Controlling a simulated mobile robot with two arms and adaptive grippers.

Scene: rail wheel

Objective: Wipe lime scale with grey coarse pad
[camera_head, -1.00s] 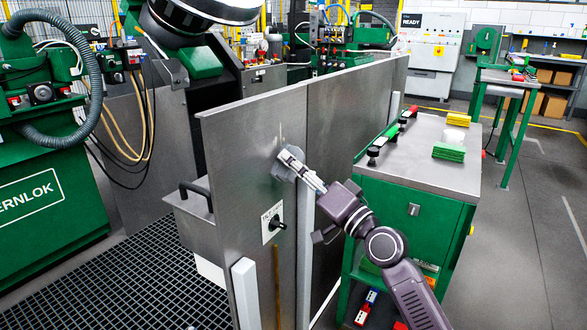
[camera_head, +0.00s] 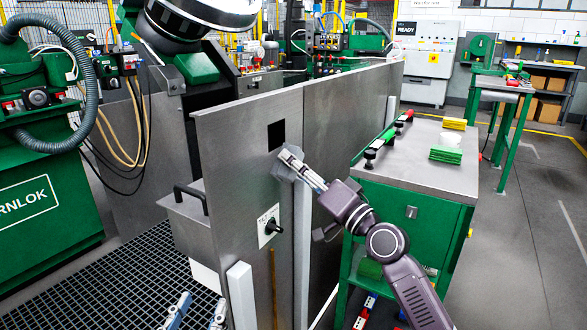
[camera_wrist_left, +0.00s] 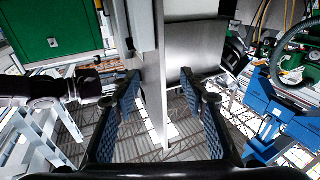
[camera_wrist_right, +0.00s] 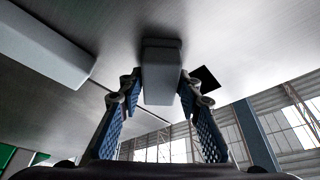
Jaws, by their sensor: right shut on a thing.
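My right gripper (camera_head: 291,157) is shut on the grey coarse pad (camera_head: 283,173), which lies against the upright steel panel (camera_head: 240,155). The right wrist view shows the pad (camera_wrist_right: 162,75) as a light grey block between the fingers, its far end at the panel. A black square (camera_head: 277,135) is on the panel just above the pad; it also shows in the right wrist view (camera_wrist_right: 204,78). I cannot make out lime scale. My left gripper (camera_head: 198,313) is low at the bottom edge, open and empty; the left wrist view shows its fingers apart.
The green cart (camera_head: 410,215) to the right bears green pads (camera_head: 446,154) and yellow pads (camera_head: 454,123). Floor grating (camera_head: 115,285) lies lower left.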

